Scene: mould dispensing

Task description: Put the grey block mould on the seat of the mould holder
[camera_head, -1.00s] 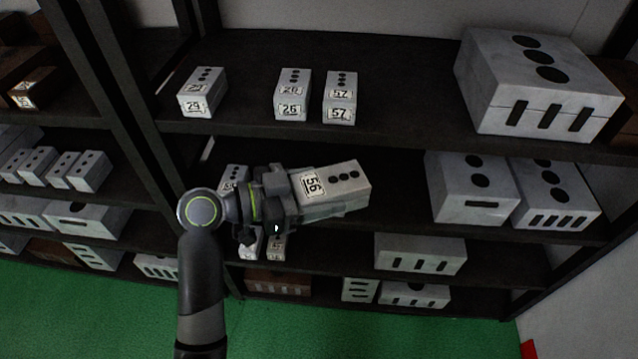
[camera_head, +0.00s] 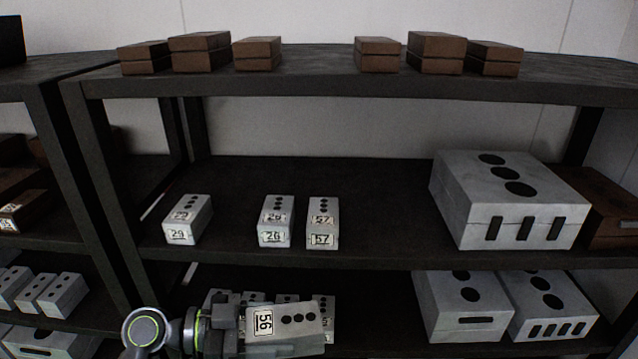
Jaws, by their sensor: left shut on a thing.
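My left gripper (camera_head: 246,330) is shut on a grey block mould (camera_head: 297,321) labelled 56, with three dark holes in its top face. It holds the mould in front of the lower shelf, near the bottom edge of the head view. The gripper and mould hide part of that shelf and some small moulds on it. No mould holder can be made out in this view. My right gripper is not in view.
Grey moulds 29 (camera_head: 187,220), 26 (camera_head: 276,222) and 57 (camera_head: 323,223) stand on the middle shelf (camera_head: 370,255). A large grey mould (camera_head: 508,203) stands at its right. Several brown blocks (camera_head: 408,53) lie on the top shelf. The middle shelf has free room right of mould 57.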

